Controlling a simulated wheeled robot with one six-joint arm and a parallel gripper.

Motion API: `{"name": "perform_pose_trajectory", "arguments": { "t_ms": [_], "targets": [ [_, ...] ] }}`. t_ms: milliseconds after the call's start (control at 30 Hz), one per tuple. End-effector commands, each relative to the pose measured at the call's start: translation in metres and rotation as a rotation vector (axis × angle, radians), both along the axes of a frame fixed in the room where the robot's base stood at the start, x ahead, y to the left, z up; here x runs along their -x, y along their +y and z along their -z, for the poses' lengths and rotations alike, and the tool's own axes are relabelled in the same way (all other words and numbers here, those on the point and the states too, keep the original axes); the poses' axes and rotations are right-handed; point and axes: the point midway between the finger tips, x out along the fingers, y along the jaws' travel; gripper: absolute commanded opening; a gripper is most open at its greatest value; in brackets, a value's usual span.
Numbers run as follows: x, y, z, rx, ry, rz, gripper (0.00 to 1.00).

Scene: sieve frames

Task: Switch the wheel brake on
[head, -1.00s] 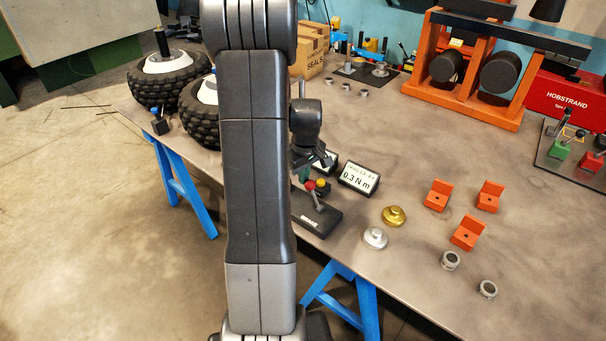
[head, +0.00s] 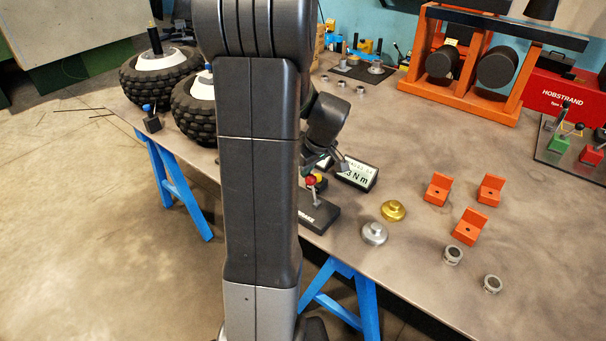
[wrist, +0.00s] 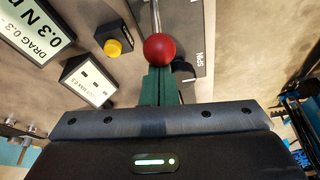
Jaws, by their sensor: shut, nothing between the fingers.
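The brake lever has a red ball knob (head: 311,180) on a metal rod that rises from a black base plate (head: 322,219). White lettering that looks like BRAKE is on the plate's near edge. In the wrist view the red knob (wrist: 160,49) is close to the word SPIN on the plate (wrist: 201,45), and the rod leans toward that end. My gripper (wrist: 159,82) is shut and empty, its green fingers right at the knob; I cannot tell whether they touch it. In the head view my arm hides part of the plate.
A display box (head: 355,175) and a yellow button (wrist: 113,48) stand close to the lever. Gold (head: 393,210) and silver (head: 374,233) knobs, orange brackets (head: 438,189) and grey rings (head: 453,255) lie to the right. Tyres (head: 196,108) stand at left.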

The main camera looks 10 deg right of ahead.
Motion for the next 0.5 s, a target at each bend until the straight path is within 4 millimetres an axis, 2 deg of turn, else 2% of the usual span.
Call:
{"name": "perform_pose_trajectory", "arguments": {
  "t_ms": [33,500],
  "targets": [
    [0.004,-0.005,0.007,-0.018,-0.028,0.007,0.00],
    [0.033,-0.027,0.005,-0.216,-0.282,0.006,0.00]
  ]
}}
